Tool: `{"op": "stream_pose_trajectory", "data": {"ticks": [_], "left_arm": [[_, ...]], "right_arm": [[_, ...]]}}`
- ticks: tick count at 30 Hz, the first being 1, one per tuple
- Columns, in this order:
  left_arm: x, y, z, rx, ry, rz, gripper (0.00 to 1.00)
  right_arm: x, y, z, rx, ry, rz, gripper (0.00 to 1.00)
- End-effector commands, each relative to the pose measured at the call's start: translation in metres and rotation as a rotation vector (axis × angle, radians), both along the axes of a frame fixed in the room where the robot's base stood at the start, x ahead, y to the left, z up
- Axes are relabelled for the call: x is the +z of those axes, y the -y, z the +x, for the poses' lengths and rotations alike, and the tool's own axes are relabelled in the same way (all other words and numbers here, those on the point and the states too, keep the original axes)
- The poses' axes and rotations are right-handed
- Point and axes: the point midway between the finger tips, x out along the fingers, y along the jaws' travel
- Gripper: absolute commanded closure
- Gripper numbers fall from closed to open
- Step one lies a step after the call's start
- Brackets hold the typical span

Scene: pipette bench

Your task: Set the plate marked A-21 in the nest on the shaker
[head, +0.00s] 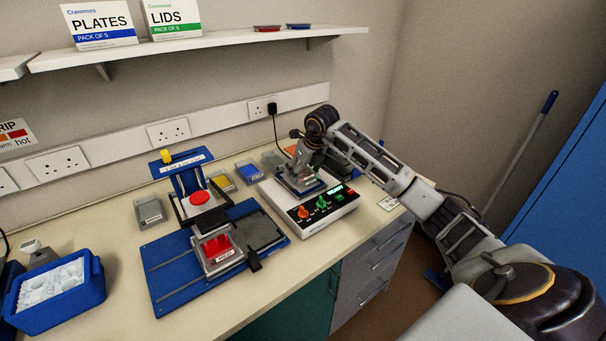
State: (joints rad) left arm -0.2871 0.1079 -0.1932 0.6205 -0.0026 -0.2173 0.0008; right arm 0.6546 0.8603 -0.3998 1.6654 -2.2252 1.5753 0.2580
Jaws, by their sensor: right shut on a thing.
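The shaker (325,210) is a white box with coloured knobs and a lit green display, standing on the bench right of centre. My right gripper (299,178) reaches over its top from the right, pointing down. It is shut on a greyish plate-like thing (302,190) at the shaker's top. The gripper hides most of that thing and the nest, so I cannot read a mark on it or tell whether it is fully seated. My left gripper is not in view.
A blue fixture (172,277) left of the shaker carries a grey holder with red contents (218,251); its label is too small to read surely. A blue press stand (190,180) is behind it. Small bins (249,172) stand behind the shaker. A blue tub (88,290) sits front left.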

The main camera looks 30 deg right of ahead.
Motion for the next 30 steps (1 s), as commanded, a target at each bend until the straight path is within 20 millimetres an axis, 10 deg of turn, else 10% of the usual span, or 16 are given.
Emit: {"op": "stream_pose_trajectory", "data": {"ticks": [23,24,30], "left_arm": [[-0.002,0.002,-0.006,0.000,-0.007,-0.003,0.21],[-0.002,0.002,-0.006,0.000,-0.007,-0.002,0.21],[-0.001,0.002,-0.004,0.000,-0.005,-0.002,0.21]], "right_arm": [[-0.022,0.000,0.000,0.000,0.001,0.000,0.48],[-0.021,0.000,0.000,0.000,0.001,0.000,0.20],[-0.021,0.000,0.000,0.000,0.001,0.000,0.03]]}}
